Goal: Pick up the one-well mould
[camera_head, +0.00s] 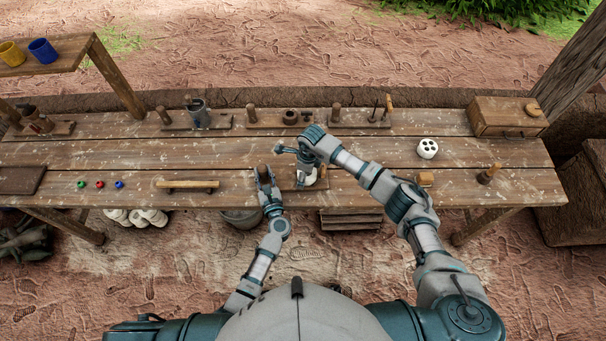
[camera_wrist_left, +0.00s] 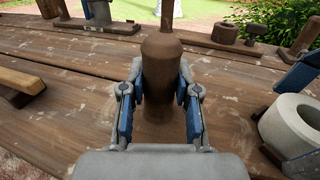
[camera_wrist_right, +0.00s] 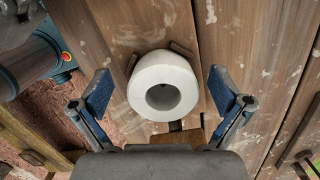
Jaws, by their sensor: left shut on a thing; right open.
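The one-well mould is a thick white cylinder with one round hole (camera_wrist_right: 163,68). In the right wrist view it lies between the spread fingers of my right gripper (camera_wrist_right: 159,88), with a gap on both sides. In the head view my right arm partly hides the mould (camera_head: 309,179). It also shows at the right edge of the left wrist view (camera_wrist_left: 296,124), with a blue finger pad near it. My left gripper (camera_wrist_left: 160,82) is shut on a brown bottle-shaped wooden tool (camera_wrist_left: 161,62), which stands upright on the table just left of the mould.
A white block with several holes (camera_head: 427,149) stands on the right of the table (camera_head: 395,152). A wooden bar (camera_head: 187,185) and small coloured pieces (camera_head: 99,184) lie on the left. Tool stands line the back, beside a wooden box (camera_head: 505,118). A small wooden block (camera_head: 425,179) sits right.

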